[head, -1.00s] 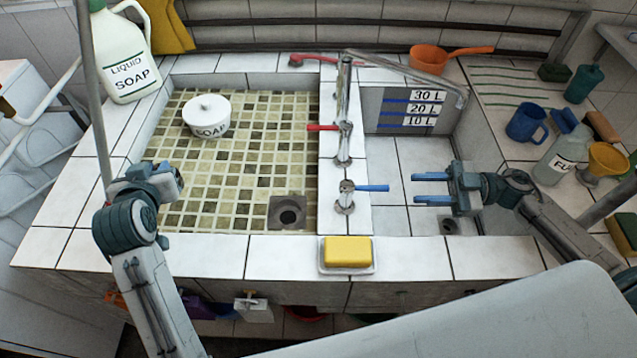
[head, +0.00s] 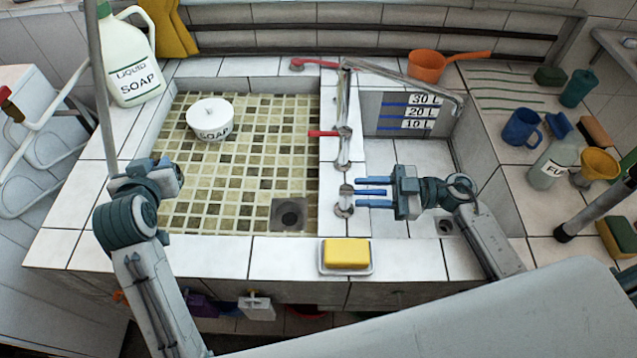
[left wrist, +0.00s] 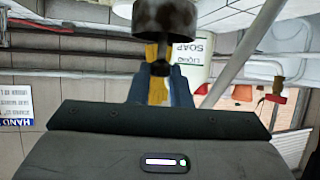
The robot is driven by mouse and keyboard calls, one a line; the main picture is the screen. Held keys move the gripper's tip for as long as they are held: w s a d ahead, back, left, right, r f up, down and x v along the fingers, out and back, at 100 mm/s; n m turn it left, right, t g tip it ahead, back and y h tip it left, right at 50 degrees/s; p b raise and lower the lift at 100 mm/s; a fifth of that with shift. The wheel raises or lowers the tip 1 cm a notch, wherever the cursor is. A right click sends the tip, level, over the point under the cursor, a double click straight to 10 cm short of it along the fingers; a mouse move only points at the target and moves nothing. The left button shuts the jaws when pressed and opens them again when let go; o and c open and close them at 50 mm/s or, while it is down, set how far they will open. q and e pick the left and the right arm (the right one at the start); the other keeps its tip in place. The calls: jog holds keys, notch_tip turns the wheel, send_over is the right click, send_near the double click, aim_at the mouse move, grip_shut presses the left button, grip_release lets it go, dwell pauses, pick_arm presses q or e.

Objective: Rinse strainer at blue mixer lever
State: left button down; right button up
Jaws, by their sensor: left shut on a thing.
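The blue mixer lever (head: 370,192) sticks out to the right from the small metal valve (head: 344,207) on the tiled divider. My right gripper (head: 362,193) is open, with one finger on each side of the lever; contact cannot be told. The strainer cannot be made out in the head view.
A tap with a long spout (head: 405,82) and a red lever (head: 323,133) stands behind the valve. A white soap tub (head: 209,118) is in the mosaic basin (head: 235,170). A yellow sponge (head: 346,253) lies on the front ledge. Bottles and a blue mug (head: 522,127) stand right.

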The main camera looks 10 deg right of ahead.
jog(key=shift+a, duration=0.1)
jog(key=shift+c, duration=0.4)
grip_shut()
jog(key=m+t+p, duration=0.1)
jog(key=p, duration=0.1)
jog(key=m+t+h+p, duration=0.1)
jog(key=p, duration=0.1)
jog(key=s+t+p, duration=0.1)
jog(key=p, duration=0.1)
jog(key=shift+a+r+m+t+h, duration=0.2)
jog(key=shift+r+m+t+h, duration=0.1)
jog(key=shift+m+t, duration=0.1)
jog(key=shift+s+f+m+t+h+p, duration=0.1)
jog(key=shift+f+m+t+h+p, duration=0.2)
jog(key=shift+t+p, duration=0.25)
pick_arm(q)
notch_tip(320, 180, up, 7)
jog(key=shift+f, duration=0.1)
pick_arm(e)
jog(key=shift+o, duration=0.4)
grip_release()
jog(key=shift+r, duration=0.15)
